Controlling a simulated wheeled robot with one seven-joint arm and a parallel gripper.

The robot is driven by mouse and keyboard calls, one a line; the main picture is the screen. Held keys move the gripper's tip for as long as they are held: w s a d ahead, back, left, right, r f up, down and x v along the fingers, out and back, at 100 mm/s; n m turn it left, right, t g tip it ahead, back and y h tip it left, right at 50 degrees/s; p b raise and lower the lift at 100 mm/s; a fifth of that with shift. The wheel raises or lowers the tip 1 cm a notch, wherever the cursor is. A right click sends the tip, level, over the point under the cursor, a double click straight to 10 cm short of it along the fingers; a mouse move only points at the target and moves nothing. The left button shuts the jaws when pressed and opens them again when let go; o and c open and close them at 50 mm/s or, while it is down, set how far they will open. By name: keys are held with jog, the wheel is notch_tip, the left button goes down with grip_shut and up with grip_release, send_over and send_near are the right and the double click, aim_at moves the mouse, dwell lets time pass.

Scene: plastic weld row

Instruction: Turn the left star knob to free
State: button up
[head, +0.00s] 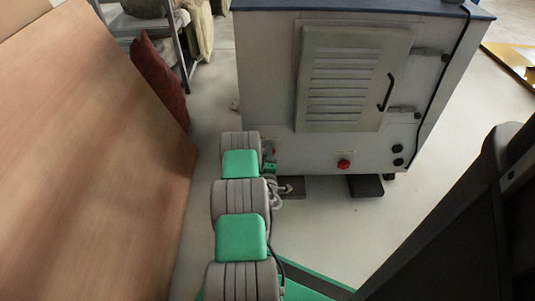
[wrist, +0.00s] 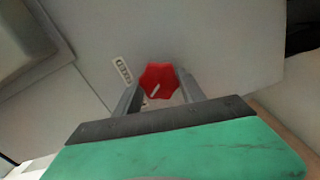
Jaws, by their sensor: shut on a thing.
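A second red knob (head: 344,164) is on the cabinet (head: 270,70) to the right. A louvred door (head: 352,75) with a black handle is above it. A large brown panel (head: 90,150) stands close on the left. Bare floor (head: 330,225) lies in front of the cabinet.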

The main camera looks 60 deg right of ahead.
jog(key=n, duration=0.4)
jog(key=shift+f+n, duration=0.1)
jog(key=shift+n, duration=0.3)
dwell(0.4)
jog(key=o, duration=1.4)
jog(key=shift+c, duration=0.2)
